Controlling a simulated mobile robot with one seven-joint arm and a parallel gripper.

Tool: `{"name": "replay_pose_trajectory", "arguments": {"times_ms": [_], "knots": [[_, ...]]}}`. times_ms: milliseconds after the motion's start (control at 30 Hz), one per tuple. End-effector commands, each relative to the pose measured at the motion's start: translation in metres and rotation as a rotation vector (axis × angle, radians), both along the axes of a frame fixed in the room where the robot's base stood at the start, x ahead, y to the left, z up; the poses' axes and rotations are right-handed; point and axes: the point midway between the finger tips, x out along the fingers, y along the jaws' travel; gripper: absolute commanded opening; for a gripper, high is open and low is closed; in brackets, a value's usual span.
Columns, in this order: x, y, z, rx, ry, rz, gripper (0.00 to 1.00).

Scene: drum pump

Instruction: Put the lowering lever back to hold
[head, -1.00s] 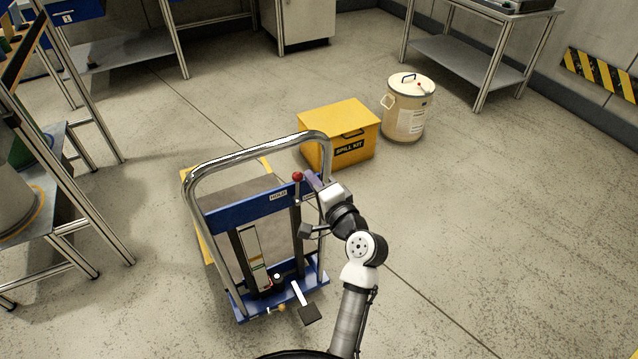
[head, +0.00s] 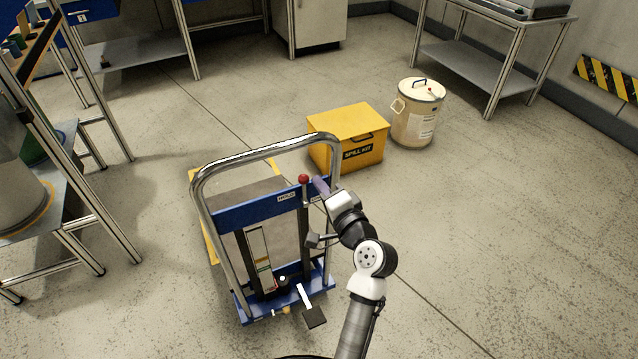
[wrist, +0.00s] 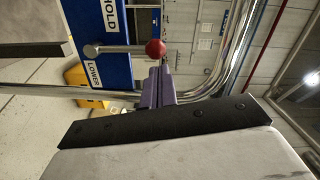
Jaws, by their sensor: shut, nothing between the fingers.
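The lowering lever, a metal rod with a red ball knob (head: 304,179), stands at the blue crossbar (head: 255,208) of the lift cart. In the wrist view the rod (wrist: 115,48) and red knob (wrist: 155,48) point right, between the HOLD label (wrist: 110,15) and the LOWER label (wrist: 94,74). In the head view the HOLD label (head: 287,197) is left of the lever; the LOWER label is not readable there. My gripper (head: 320,185) is shut and empty, just right of the knob. Its purple fingers (wrist: 158,82) reach close to the knob; contact is unclear.
The cart's chrome handle (head: 255,152) arches over the crossbar, close to my gripper. A black pedal (head: 315,317) sticks out at the cart's base. A yellow spill kit box (head: 347,130) and a cream drum (head: 417,115) stand behind. The floor on the right is clear.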

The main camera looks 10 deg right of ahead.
Motion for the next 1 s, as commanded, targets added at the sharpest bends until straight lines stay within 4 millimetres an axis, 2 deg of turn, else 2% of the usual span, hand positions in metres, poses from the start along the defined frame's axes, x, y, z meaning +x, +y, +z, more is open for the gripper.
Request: {"name": "replay_pose_trajectory", "arguments": {"times_ms": [300,500,700,1000], "knots": [[-0.067,-0.026,-0.002,-0.002,0.000,-0.005,0.00],[-0.101,-0.039,-0.001,-0.003,0.001,-0.005,0.00],[-0.116,-0.044,0.001,-0.001,-0.001,-0.001,0.00],[-0.117,-0.044,0.002,-0.002,0.000,-0.001,0.00]]}}
